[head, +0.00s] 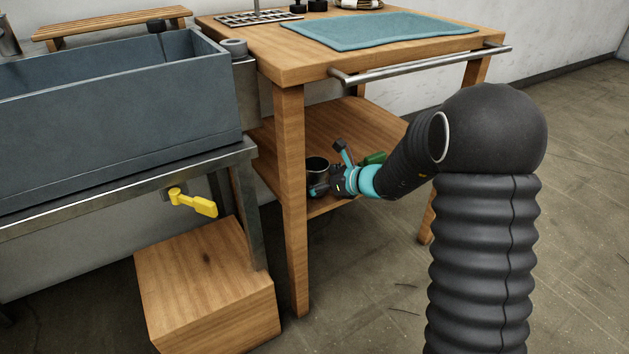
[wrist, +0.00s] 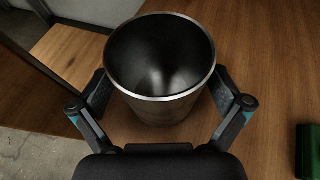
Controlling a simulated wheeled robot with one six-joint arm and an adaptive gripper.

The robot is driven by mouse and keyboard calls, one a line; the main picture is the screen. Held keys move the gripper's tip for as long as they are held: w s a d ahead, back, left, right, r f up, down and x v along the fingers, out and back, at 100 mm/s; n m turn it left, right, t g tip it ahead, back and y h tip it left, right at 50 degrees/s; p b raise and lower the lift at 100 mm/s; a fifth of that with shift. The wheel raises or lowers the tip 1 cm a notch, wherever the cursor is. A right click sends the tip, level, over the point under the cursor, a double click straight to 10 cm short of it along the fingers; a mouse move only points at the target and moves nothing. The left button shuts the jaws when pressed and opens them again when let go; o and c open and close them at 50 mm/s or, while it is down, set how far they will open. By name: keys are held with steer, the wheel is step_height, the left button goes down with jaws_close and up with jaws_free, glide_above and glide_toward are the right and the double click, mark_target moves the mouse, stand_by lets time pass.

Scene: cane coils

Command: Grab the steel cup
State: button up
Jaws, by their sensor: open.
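The steel cup (wrist: 160,101) stands upright on the wooden lower shelf in the wrist view. It has a bright rim and a dark, empty-looking inside. My gripper (wrist: 160,97) is open, with one finger on each side of the cup. I cannot tell whether either finger touches it. In the head view the cup (head: 317,168) shows at the shelf's left part, behind the table leg, partly hidden by my gripper (head: 325,175).
The lower shelf (head: 285,150) sits under the table top (head: 270,62), with a front leg (head: 291,200) close to the cup. A green object (head: 374,158) lies to the right, also in the wrist view (wrist: 307,150). A metal rail (head: 430,65) runs above. A wooden block (head: 205,285) stands on the floor.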

steer(key=c, duration=1.2)
steer(key=shift+c, duration=0.2)
